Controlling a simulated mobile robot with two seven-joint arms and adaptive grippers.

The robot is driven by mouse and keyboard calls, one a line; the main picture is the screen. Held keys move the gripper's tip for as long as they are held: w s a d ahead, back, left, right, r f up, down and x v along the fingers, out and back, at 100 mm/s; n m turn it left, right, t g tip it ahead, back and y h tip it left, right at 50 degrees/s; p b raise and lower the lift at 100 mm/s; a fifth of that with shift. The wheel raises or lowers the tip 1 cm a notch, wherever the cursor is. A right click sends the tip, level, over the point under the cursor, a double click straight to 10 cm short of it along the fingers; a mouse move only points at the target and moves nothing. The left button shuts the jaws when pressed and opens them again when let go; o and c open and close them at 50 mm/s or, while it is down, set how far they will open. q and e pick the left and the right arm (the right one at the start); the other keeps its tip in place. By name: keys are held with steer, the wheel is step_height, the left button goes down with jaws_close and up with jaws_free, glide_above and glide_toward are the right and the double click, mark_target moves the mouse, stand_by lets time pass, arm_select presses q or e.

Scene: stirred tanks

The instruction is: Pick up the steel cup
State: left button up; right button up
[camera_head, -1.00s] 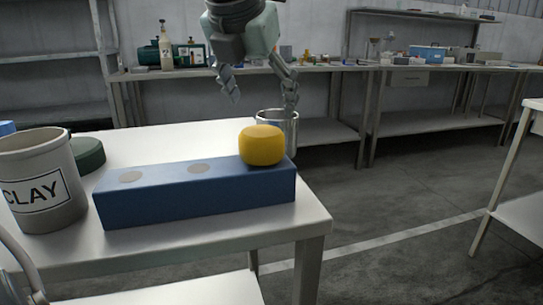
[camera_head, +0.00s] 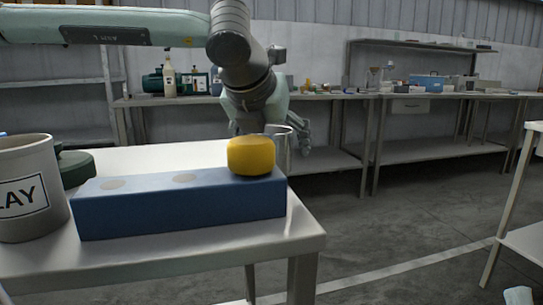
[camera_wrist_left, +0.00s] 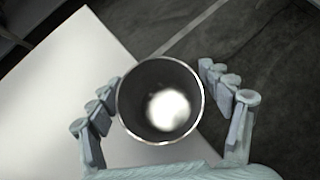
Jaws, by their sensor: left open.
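The steel cup (camera_head: 284,152) stands near the table's right end, partly hidden behind the yellow block (camera_head: 251,155) in the head view. In the left wrist view the cup (camera_wrist_left: 160,100) is seen from above, with its round rim and empty inside showing. My left gripper (camera_head: 271,132) is open and low over the cup. In the left wrist view its fingers (camera_wrist_left: 160,86) are on either side of the cup, the left ones close to the rim and the right ones with a small gap. I cannot tell whether any finger touches it.
The yellow block sits on a long blue block (camera_head: 180,206) in front of the cup. A grey clay pot (camera_head: 28,190) and a dark green round thing (camera_head: 75,168) stand at the left of the white table (camera_head: 180,256). The table edge is close right of the cup.

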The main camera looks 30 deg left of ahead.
arm_select(q)
steer(key=shift+w+a+f, duration=0.15)
steer(key=shift+w+f, duration=0.25)
steer(key=shift+f, duration=0.05)
steer(key=c, duration=1.4)
steer(key=shift+o, duration=0.2)
steer(key=shift+r, duration=0.15)
